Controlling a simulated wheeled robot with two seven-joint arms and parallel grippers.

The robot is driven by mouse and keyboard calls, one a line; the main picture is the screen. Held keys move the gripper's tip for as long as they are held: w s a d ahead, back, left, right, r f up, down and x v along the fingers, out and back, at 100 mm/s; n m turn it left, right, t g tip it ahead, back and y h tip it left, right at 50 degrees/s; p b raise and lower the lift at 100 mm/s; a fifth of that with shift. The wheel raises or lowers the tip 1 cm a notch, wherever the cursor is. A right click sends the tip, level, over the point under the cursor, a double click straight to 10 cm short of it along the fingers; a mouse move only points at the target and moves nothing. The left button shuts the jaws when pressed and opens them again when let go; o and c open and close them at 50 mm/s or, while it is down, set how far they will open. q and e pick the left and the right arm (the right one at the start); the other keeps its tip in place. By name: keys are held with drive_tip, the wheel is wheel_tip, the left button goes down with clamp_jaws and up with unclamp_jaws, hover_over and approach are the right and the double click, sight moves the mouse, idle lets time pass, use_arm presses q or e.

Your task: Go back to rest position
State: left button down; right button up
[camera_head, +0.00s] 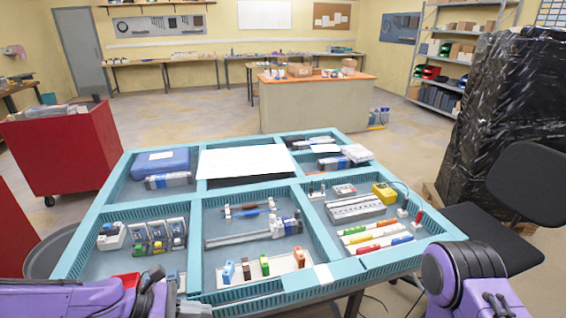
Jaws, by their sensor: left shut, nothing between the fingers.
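My left arm comes in low from the left, purple with black parts. My left gripper (168,292) is at its end, over the front left edge of the blue compartment tray (190,230). It is shut and holds nothing. My right arm (470,275) shows as a purple and black link at the lower right, beside the tray's right front corner; its gripper is out of view. The front left compartment holds socket boxes (172,232) and small green and dark parts. Part of that compartment's front is hidden by my left arm.
The tray stands on a table. A white sheet (246,161) lies across the back middle compartment. A red cabinet (65,148) stands left, a black chair (525,185) and a black-wrapped stack (505,110) right. An orange-topped counter (315,100) stands behind, with open floor between.

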use_arm(q)
drive_tip(key=s+a+f+m+g+y+b, duration=0.15)
drive_tip(key=s+f+y, duration=0.35)
drive_tip(key=f, duration=0.5)
drive_tip(key=s+a+f+m+g+y+b, duration=0.1)
drive_tip(key=s+a+f+m+y, duration=0.2)
drive_tip(key=s+f, duration=0.5)
drive_tip(key=s+a+f+m+t+y+b, duration=0.2)
drive_tip(key=s+a+f+m+y, duration=0.5)
drive_tip(key=s+m, duration=0.3)
drive_tip(key=shift+f, duration=0.5)
use_arm(e)
wheel_tip(320, 180, down, 5)
drive_tip(key=shift+s+r, duration=0.1)
drive_tip(key=shift+s, duration=0.05)
use_arm(q)
drive_tip(key=c, duration=1.8)
unclamp_jaws()
drive_tip(key=shift+t, duration=0.25)
